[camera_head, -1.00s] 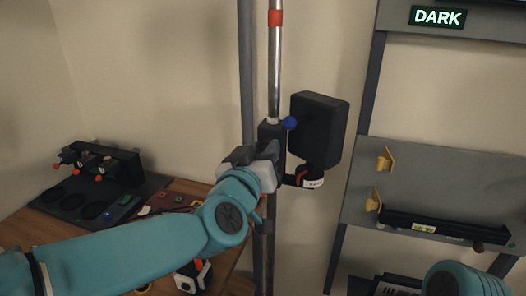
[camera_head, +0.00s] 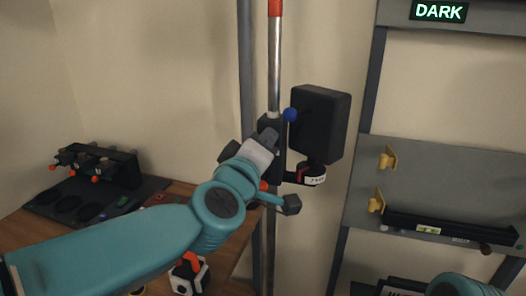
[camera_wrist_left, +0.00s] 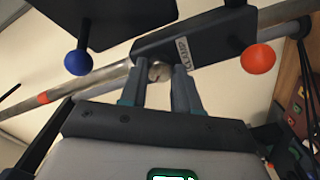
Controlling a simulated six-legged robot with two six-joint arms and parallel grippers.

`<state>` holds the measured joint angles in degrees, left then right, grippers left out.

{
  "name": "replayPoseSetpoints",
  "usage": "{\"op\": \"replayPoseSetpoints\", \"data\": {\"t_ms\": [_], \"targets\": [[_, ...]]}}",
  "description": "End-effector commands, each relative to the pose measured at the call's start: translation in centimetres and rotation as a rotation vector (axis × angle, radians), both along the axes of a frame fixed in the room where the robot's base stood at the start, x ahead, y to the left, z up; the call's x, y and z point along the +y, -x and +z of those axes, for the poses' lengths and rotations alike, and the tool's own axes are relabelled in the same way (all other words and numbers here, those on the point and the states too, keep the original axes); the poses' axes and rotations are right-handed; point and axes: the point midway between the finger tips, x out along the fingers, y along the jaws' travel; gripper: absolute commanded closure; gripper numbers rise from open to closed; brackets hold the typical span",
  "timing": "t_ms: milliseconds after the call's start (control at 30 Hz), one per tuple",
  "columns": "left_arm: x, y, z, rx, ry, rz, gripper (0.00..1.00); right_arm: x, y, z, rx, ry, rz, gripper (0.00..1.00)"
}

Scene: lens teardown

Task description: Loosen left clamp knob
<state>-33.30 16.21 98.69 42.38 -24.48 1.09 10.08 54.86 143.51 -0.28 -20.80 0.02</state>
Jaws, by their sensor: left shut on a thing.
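A black clamp block (camera_head: 268,128) sits on an upright metal pole (camera_head: 274,75). A blue ball knob (camera_head: 290,114) is on its upper side. In the left wrist view the block (camera_wrist_left: 200,42) carries a white label, with the blue ball (camera_wrist_left: 77,62) on the left and an orange ball (camera_wrist_left: 257,58) on the right. My left gripper (camera_head: 268,140) is at the clamp, from the left. In the wrist view its fingers (camera_wrist_left: 160,84) are shut around a small round metal knob (camera_wrist_left: 158,71) on the block's face; the fingers partly hide it. My right gripper is out of view.
A black box (camera_head: 320,125) is mounted right of the pole. A grey rack (camera_head: 440,175) with yellow hooks stands at the right, below a sign reading DARK (camera_head: 438,12). A bench (camera_head: 175,192) at the left holds a black fixture (camera_head: 115,165) with red-tipped knobs.

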Motion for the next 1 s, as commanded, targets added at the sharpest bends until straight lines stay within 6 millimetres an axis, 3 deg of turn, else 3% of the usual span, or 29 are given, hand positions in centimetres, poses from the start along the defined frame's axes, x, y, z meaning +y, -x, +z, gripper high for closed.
{"op": "replayPoseSetpoints", "data": {"t_ms": [600, 1000], "targets": [[0.0, 0.0, -0.2, 0.175, 0.536, -0.001, 0.99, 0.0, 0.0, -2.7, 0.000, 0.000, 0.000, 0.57], [0.0, 0.0, -0.1, 0.242, 0.744, -0.001, 0.99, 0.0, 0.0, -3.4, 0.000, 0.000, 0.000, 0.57]]}}
